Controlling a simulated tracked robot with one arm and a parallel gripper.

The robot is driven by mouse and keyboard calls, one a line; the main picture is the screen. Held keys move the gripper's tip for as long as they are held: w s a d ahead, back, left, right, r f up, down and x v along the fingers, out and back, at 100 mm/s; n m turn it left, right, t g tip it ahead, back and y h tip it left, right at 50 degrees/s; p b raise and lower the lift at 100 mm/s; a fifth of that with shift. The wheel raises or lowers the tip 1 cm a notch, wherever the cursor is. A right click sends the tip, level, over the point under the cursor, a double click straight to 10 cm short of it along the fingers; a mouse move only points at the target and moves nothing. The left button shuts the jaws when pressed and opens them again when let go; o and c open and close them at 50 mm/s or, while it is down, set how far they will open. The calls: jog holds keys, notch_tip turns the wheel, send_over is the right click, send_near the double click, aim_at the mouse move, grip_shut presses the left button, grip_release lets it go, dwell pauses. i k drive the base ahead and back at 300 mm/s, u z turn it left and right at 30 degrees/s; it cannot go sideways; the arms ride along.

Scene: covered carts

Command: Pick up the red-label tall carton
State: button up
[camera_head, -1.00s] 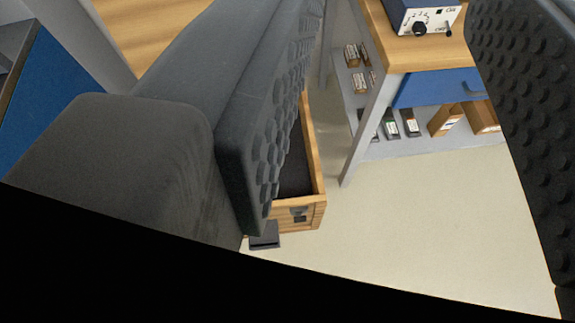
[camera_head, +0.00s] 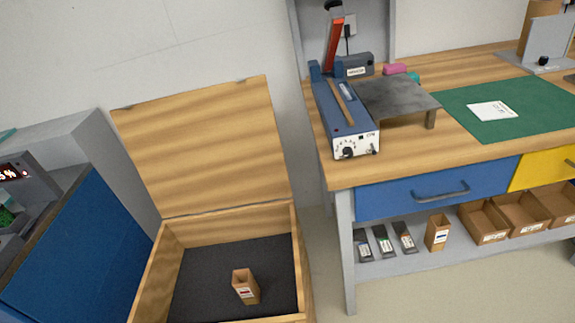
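A small tall brown carton (camera_head: 246,286) stands upright on the dark floor of an open wooden box. Its label looks white with a red band. The box (camera_head: 303,250) has its hinged wooden lid (camera_head: 205,145) raised against the wall. Another tall brown carton (camera_head: 437,233) stands on the lower shelf of the workbench, with a label that looks white and blue. My gripper is out of view now.
The workbench (camera_head: 455,165) stands right of the box, with a blue-and-white sealing device (camera_head: 345,115) on top. Its lower shelf holds dark packets (camera_head: 383,240) and cardboard trays (camera_head: 485,222). A blue cabinet (camera_head: 85,250) stands left of the box. Floor shows at lower right.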

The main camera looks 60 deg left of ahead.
aim_at(247, 288)
jog(key=z, duration=1.2)
jog(key=k, duration=2.15)
jog(key=u, duration=2)
jog(key=i, duration=1)
jog(key=u, duration=0.05)
